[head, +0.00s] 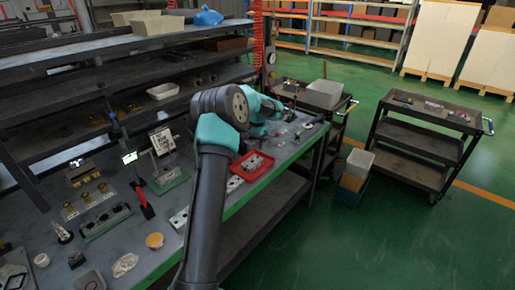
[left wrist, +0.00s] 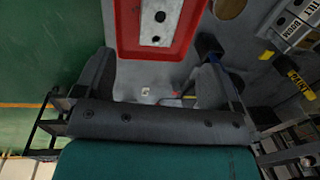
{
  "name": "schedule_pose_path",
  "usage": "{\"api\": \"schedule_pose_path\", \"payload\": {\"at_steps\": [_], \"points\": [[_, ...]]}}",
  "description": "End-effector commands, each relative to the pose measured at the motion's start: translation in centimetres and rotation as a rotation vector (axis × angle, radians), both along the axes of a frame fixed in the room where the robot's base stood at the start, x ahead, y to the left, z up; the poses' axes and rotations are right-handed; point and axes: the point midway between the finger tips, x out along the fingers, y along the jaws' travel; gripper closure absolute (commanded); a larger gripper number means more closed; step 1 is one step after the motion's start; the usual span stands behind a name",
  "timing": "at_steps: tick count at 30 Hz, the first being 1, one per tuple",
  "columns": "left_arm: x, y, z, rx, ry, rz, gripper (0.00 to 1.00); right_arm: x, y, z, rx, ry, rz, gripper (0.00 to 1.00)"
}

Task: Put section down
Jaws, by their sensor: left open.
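A pale grey metal section with round holes (head: 254,163) lies in a red tray (head: 236,178) near the green front edge of the workbench. In the left wrist view the section (left wrist: 160,22) lies inside the red tray (left wrist: 127,30), cut off by the top of the picture. My left gripper (left wrist: 152,75) is open and empty, its two dark fingers apart on either side of bare bench just beside the tray. The section is not between the fingers. In the head view the left arm reaches over the bench and its fingers are hard to make out. My right gripper is not seen.
A similar holed block (head: 179,217) lies at the bench edge left of the tray. A sign on a stand (head: 163,141), a red-handled tool (head: 144,203) and a dark block with round openings (head: 106,220) stand further left. Carts (head: 425,150) stand on the green floor at right.

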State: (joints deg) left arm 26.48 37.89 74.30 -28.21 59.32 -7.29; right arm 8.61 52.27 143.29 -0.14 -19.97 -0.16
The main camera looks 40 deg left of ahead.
Motion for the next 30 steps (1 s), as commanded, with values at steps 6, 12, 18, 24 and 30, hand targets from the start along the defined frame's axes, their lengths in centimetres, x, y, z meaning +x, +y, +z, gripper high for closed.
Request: {"api": "schedule_pose_path", "payload": {"at_steps": [6,12,18,24,30], "points": [[0.1,-0.3,-0.4,-0.005,0.0,-0.003,0.11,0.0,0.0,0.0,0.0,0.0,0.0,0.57],[0.9,-5.0,-5.0,-0.068,-0.023,-0.044,0.11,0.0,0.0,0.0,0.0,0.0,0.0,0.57],[0.1,-16.0,-14.2,-0.21,-0.069,-0.095,0.11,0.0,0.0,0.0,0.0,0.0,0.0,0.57],[-4.7,-27.8,-21.7,-0.348,-0.098,-0.091,0.11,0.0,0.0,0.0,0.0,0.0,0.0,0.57],[-12.9,-37.3,-26.0,-0.436,-0.1,-0.041,0.11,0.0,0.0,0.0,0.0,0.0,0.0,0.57]]}}
